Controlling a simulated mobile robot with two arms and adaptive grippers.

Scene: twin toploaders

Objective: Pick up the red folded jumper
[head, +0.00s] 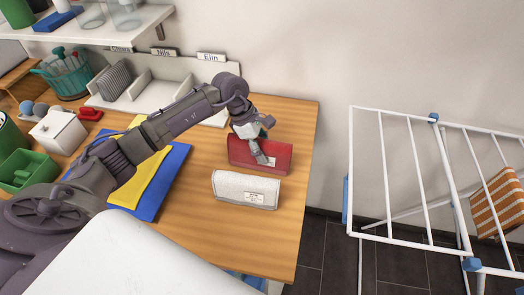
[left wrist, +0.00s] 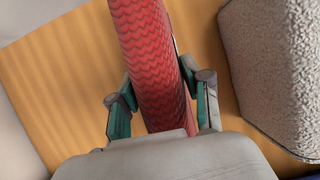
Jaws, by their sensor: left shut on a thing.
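The red folded jumper (head: 244,153) stands on the right part of the wooden table, with a small white label on its front. In the left wrist view its red knitted fold (left wrist: 150,50) runs between the two fingers. My left gripper (head: 259,150) comes down over it from above and is shut on it. The left wrist view shows a finger of the gripper (left wrist: 162,105) on each side of the red knit. I cannot tell whether the jumper is off the table. My right gripper is not in view.
A white folded jumper (head: 245,190) stands just in front of the red one and shows close on the right in the left wrist view (left wrist: 280,70). Yellow and blue cloths (head: 172,180) lie under my arm. A white drying rack (head: 388,175) stands right of the table (head: 210,240).

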